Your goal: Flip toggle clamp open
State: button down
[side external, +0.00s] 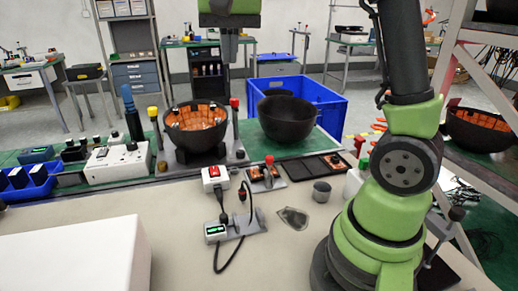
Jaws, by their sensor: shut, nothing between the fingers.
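A black bowl lined with orange boards (196,122) sits in a grey fixture on the green mat. A red-tipped upright lever (235,112), which looks like a toggle clamp handle, stands at the fixture's right side. A similar yellow-tipped upright lever (154,125) stands at its left. A smaller red-tipped handle (269,165) stands on a small plate nearer the front. My gripper (229,62) hangs at the top of the view, pointing down. It is shut and empty, above and apart from the levers. The clamps' jaws are too small to make out.
An empty black bowl (286,118) and a blue crate (318,100) stand to the right of the fixture. A white power box (118,162) stands left. A red-switched box (215,177) and a cabled meter (216,232) stand in front. The beige front table is partly clear.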

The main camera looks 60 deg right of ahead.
jog(key=w+d+f+m+g, duration=0.2)
jog(key=w+d+f+m, duration=0.1)
jog(key=d+f+m, duration=0.2)
jog(key=w+d+f+m+g, duration=0.3)
jog(key=w+d+f+m, duration=0.1)
jog(key=f, duration=0.6)
jog(key=shift+d+f+m, duration=0.2)
jog(key=shift+d+m, duration=0.4)
jog(key=shift+d, duration=0.15)
jog(key=shift+w, duration=0.1)
jog(key=s+f, duration=0.7)
jog(key=f, duration=0.3)
jog(key=shift+d, duration=0.15)
jog(key=shift+s, duration=0.1)
